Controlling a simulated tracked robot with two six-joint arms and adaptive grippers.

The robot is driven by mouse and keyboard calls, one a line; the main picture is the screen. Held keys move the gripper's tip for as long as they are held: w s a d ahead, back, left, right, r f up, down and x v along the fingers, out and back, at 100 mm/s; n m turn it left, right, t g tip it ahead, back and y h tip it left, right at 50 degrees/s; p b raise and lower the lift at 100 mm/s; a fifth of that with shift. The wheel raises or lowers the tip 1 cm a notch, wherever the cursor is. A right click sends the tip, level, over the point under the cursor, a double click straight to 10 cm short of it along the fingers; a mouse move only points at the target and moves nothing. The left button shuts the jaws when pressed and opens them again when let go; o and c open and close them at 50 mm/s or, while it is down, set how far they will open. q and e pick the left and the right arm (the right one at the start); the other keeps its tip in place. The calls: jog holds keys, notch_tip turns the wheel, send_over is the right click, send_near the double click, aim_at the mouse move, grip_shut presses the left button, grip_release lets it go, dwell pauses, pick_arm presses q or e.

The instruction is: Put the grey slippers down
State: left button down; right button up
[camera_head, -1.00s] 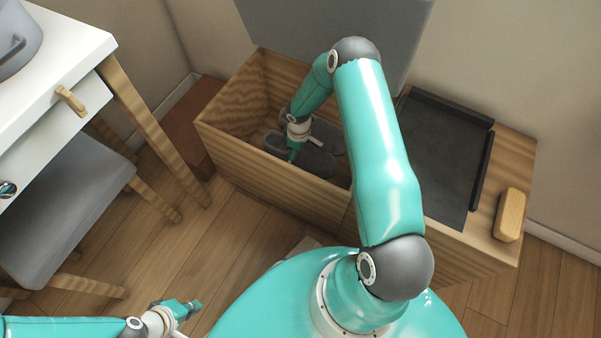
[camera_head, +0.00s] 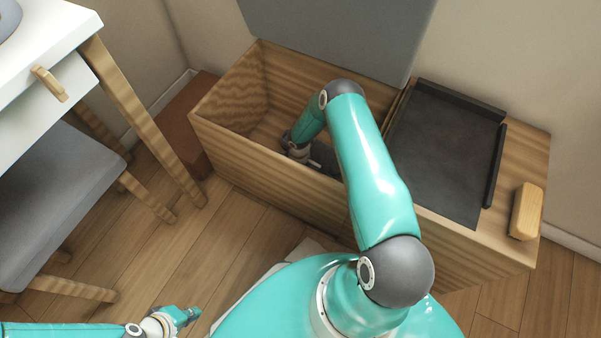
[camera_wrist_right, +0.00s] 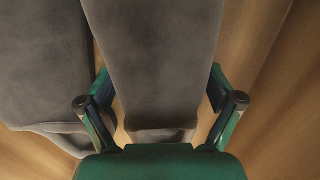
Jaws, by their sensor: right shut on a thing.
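The grey slippers are inside the open wooden box (camera_head: 262,165). In the head view only a dark grey bit of slipper (camera_head: 325,157) shows beside my right wrist; the front wall and my arm hide the rest. In the right wrist view one grey slipper (camera_wrist_right: 155,50) lies between the fingers of my right gripper (camera_wrist_right: 160,85), which is shut on it. The other grey slipper (camera_wrist_right: 45,65) lies alongside on the left, outside the fingers. My left gripper (camera_head: 182,317) is low at the front left, away from the box, with nothing visible in it; its finger gap is unclear.
The box's grey lid (camera_head: 335,35) stands raised at the back. A black tray (camera_head: 445,150) and a wooden block (camera_head: 526,211) sit on the bench top to the right. A white table (camera_head: 45,65) and grey-cushioned stool (camera_head: 50,190) stand at left. A brown block (camera_head: 185,115) is beside the box.

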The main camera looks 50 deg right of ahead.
jog(key=o, duration=1.1)
jog(key=shift+c, duration=0.2)
jog(key=shift+r, duration=0.45)
notch_tip(320, 180, up, 11)
jog(key=p, duration=0.4)
jog(key=shift+r, duration=0.15)
